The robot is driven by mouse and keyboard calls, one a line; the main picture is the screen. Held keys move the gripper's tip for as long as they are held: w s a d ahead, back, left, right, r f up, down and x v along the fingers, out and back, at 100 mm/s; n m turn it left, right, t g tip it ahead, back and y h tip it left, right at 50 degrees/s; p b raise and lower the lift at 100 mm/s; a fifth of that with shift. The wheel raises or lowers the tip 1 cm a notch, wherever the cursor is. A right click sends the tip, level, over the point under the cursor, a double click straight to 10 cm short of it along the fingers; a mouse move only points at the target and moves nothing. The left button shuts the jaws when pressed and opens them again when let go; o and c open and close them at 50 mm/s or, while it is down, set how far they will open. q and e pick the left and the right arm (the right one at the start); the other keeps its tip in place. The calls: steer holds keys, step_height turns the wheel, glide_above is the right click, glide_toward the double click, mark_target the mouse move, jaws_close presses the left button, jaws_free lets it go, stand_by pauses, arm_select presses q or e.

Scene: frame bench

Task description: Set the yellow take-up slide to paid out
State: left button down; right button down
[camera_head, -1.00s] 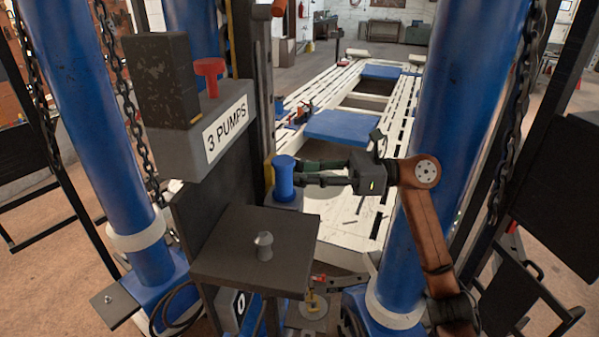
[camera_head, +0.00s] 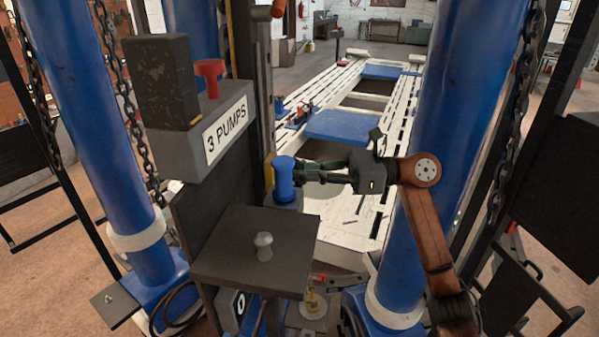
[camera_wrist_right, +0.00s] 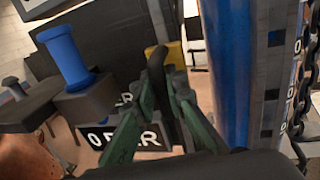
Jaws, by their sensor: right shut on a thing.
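The yellow take-up slide (camera_head: 269,169) shows as a narrow upright strip behind the blue knob (camera_head: 284,178) in the head view. In the right wrist view the yellow slide (camera_wrist_right: 173,53) appears at the fingertips, partly hidden by them. My right gripper (camera_head: 302,171) reaches in from the right, past the blue knob. Its green fingers (camera_wrist_right: 163,75) are drawn together and shut at the yellow part; the exact contact is hidden. The blue knob (camera_wrist_right: 66,58) stands to the left of the fingers in the wrist view. My left gripper is not in view.
A grey box marked "3 PUMPS" (camera_head: 226,130) with a red knob (camera_head: 210,75) stands at the left. A dark plate with a metal knob (camera_head: 264,245) is in front. A blue column (camera_head: 465,110) rises close to my right arm. A chain hangs beside it.

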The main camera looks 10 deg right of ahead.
step_height(320, 180, up, 22)
steer(key=p, duration=1)
steer(key=shift+r, duration=0.25)
steer(key=shift+d+r, duration=0.1)
steer(key=shift+d, duration=0.05)
steer(key=c, duration=2.1)
jaws_free()
steer(key=shift+o, duration=0.7)
steer(key=shift+f, duration=0.2)
steer(key=s+d, duration=0.2)
steer(key=d, duration=0.9)
steer(key=shift+s+d, duration=0.15)
steer(key=shift+d, duration=0.2)
